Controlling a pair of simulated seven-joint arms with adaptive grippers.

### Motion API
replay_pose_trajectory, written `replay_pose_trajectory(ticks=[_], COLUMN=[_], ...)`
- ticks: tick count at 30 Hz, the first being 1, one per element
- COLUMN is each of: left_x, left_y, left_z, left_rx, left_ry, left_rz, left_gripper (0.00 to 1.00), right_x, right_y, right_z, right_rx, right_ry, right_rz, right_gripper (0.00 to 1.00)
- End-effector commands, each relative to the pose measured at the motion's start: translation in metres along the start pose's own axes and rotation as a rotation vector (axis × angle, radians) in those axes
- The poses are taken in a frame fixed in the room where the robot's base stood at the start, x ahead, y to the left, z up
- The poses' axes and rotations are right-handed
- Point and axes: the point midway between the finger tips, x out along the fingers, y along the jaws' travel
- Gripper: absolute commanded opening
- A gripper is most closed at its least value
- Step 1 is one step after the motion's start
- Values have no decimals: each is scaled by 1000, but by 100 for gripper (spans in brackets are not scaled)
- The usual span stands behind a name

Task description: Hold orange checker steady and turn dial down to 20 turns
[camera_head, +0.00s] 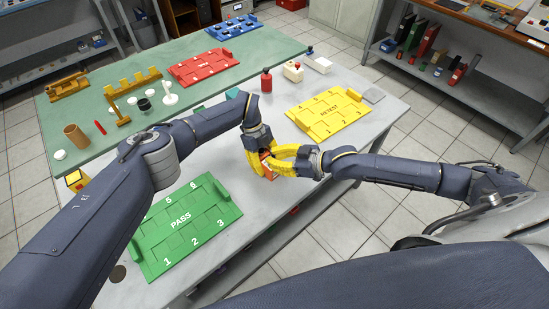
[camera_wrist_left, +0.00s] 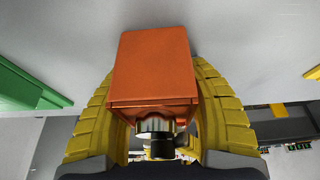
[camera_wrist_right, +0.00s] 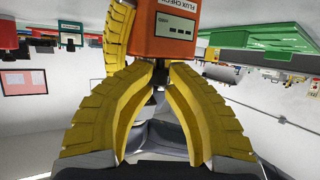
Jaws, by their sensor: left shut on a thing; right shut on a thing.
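The orange checker (camera_head: 267,171) is held over the grey table between the green and yellow trays. My left gripper (camera_head: 262,163) is shut on it; in the left wrist view the yellow fingers lie along both sides of its orange body (camera_wrist_left: 152,68). A ridged metallic dial (camera_wrist_left: 155,126) shows at its near end in that view. My right gripper (camera_wrist_right: 160,72) comes in from the right, its fingertips closed together at the dial end, under the labelled orange body (camera_wrist_right: 165,35). The fingertips mostly hide the dial there. The number set and the display reading are not legible.
The green PASS tray (camera_head: 185,222) lies to the left and the yellow RETEST tray (camera_head: 327,114) to the upper right. A red bottle (camera_head: 266,82) and white containers (camera_head: 293,71) stand at the back. Bare table lies around the grippers.

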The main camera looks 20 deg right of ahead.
Motion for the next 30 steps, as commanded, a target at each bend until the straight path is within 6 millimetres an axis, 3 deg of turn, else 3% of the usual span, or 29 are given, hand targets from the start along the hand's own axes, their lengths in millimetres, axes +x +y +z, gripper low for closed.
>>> replay_pose_trajectory(ticks=[1,30], left_x=[3,2], left_y=[-3,-5], left_z=[-7,-8], left_rx=[6,8], left_ry=[11,12], left_rz=[-1,-3], left_gripper=[13,14], right_x=[2,4], right_y=[-3,-5], right_z=[-3,-4], right_rx=[2,-39], right_ry=[6,10], right_rz=[-12,-119], right_gripper=[0,0])
